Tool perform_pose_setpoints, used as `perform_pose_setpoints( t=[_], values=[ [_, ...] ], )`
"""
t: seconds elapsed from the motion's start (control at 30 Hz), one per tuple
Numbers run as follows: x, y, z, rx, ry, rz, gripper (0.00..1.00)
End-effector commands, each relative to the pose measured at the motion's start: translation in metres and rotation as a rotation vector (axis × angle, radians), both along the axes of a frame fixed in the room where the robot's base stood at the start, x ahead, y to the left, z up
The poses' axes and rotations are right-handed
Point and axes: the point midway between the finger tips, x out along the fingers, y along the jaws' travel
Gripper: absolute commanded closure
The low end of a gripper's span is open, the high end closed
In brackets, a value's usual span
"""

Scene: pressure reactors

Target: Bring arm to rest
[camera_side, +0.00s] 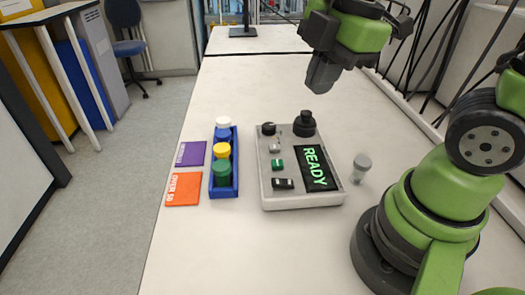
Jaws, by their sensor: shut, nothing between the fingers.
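My gripper (321,76) is shut and empty. It hangs in the air above the far part of the white table (235,100), beyond the reactor unit. My arm's base stands at the right of the table. The reactor unit (265,190) is a light grey box in the middle of the table. It has a black screen (317,170) reading READY in green, a black cylinder (304,124) at its far right corner, a dark knob (268,128), a green button (277,165) and a black switch (283,184).
A blue rack (229,190) left of the unit holds white, blue, yellow and green-capped vials in a row. A purple card (190,153) and an orange card (184,188) lie left of it. A small grey-topped vial (361,166) stands right of the unit. Dark cables hang at the right.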

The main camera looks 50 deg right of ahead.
Motion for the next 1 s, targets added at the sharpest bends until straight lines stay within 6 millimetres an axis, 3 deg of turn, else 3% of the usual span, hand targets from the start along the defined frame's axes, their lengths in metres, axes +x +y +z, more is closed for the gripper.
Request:
perform_pose_setpoints(
  t=[0.1, 0.3, 0.5, 0.57, 0.77, 1.0],
  values=[
    [-0.013, 0.002, 0.019, 0.143, -0.068, -0.382, 1.0],
    [-0.037, 0.006, 0.041, 0.45, -0.121, -0.985, 1.0],
    [-0.052, 0.009, 0.052, 0.696, -0.111, -1.364, 1.0],
    [-0.054, 0.01, 0.053, 0.736, -0.105, -1.422, 0.95],
    [-0.045, 0.009, 0.047, 0.691, -0.078, -1.426, 0.49],
    [-0.002, 0.006, 0.002, 0.363, 0.018, -1.123, 0.49]
  ],
)
